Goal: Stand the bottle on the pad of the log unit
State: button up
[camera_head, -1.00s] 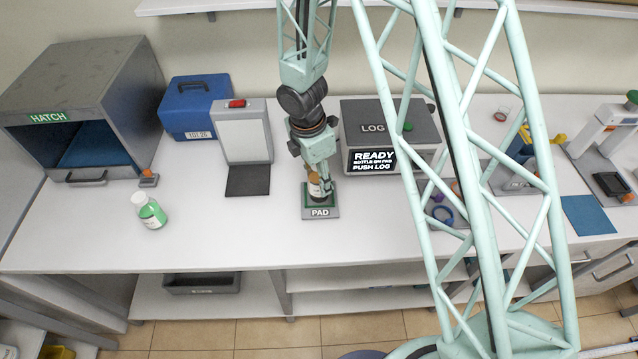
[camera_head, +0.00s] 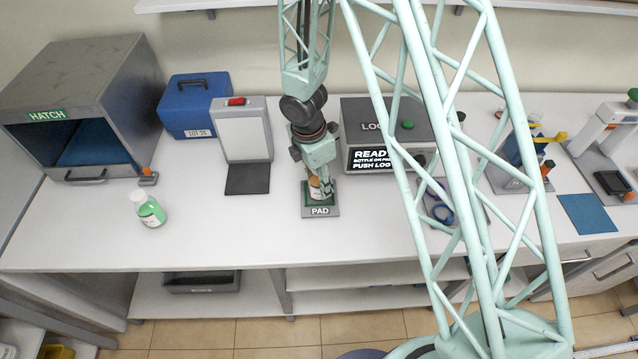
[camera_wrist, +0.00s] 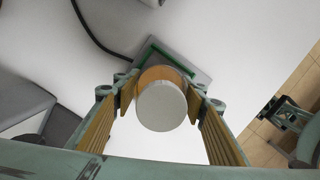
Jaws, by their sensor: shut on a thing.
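My gripper (camera_head: 321,190) is low over the pad (camera_head: 320,211) in the head view, shut on a bottle (camera_head: 314,188) with an amber body. In the wrist view the bottle's white cap (camera_wrist: 161,106) sits between the two fingers, and the pad's green edge (camera_wrist: 152,50) shows behind it. The bottle looks about upright over the pad; I cannot tell whether its base touches. The log unit (camera_head: 372,127) stands behind and to the right, its screen (camera_head: 371,159) reading READY, bottle on pad, push LOG. Its green button (camera_head: 408,124) is on top.
Behind are the hatch box (camera_head: 100,82), a blue case (camera_head: 196,117) and a grey panel unit (camera_head: 243,132). Rings and a stand lie right of the log unit. The front middle of the table is clear.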

jog(key=shift+f, duration=0.1)
jog(key=o, duration=1.1)
jog(key=shift+c, duration=0.2)
jog(key=shift+r, duration=0.2)
jog(key=shift+s+a+r+p, duration=0.1)
jog(key=shift+a+r+p, duration=0.15)
jog(key=shift+r, duration=1.7)
jog(key=shift+s+a+r+p, duration=0.2)
jog(key=shift+r+p, duration=0.2)
jog(key=shift+r, duration=1.6)
jog(key=shift+s+a+r+p, duration=0.1)
jog(key=shift+a+r+p, duration=0.15)
jog(key=shift+r, duration=1.7)
jog(key=shift+d, duration=0.1)
